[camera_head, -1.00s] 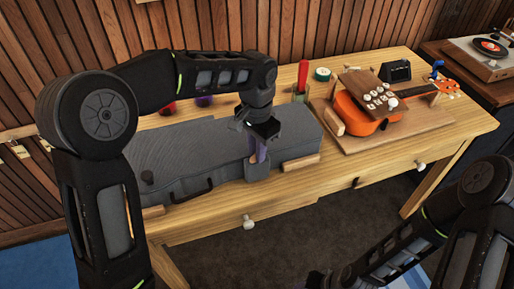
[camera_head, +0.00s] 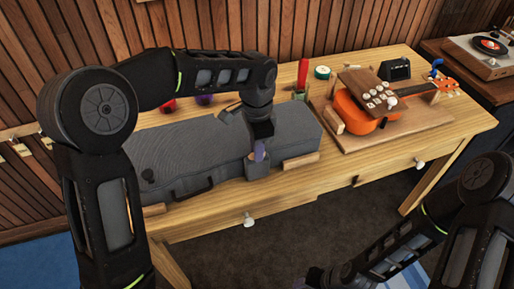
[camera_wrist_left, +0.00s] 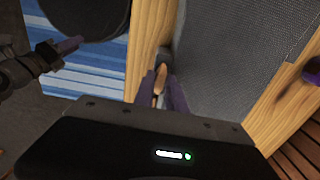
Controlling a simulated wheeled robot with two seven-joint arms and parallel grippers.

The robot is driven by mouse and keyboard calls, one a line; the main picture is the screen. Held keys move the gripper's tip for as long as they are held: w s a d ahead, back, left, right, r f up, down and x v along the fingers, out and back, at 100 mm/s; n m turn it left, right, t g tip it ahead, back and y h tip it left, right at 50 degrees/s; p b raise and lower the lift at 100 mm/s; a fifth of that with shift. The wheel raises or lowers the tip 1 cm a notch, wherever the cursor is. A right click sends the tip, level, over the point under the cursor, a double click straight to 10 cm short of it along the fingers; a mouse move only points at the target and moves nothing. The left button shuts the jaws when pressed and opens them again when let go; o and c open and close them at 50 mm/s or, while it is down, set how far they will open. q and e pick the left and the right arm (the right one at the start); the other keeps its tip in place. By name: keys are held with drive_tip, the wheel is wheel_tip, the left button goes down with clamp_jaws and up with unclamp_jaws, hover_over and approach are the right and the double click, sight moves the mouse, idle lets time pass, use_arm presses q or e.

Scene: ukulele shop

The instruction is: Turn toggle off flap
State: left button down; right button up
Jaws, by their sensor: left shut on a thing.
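A long grey case (camera_head: 190,150) lies on the wooden bench. A short grey flap (camera_head: 253,172) hangs over its front side, right of the handle. My left gripper (camera_head: 260,152) points down at this flap. In the left wrist view, the purple fingers of my left gripper (camera_wrist_left: 166,88) are shut on a small tan toggle (camera_wrist_left: 161,76), beside the grey flap (camera_wrist_left: 163,55). The fingers hide part of the toggle. My right gripper (camera_head: 318,279) is low at the bottom of the head view, away from the case; its jaws are too small to read.
An orange ukulele (camera_head: 358,112) lies on a wooden board (camera_head: 415,122) to the right. Wooden blocks (camera_head: 301,162) stand against the case front. Small coloured pots and a green-based tool stand behind the case. A turntable (camera_head: 485,55) is at far right.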

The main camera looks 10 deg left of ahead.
use_arm(q)
drive_tip(key=c, duration=1.4)
unclamp_jaws()
drive_tip(key=shift+o, duration=0.2)
wheel_tip(320, 180, up, 8)
drive_tip(key=shift+f+b, duration=0.1)
drive_tip(key=shift+b, duration=0.2)
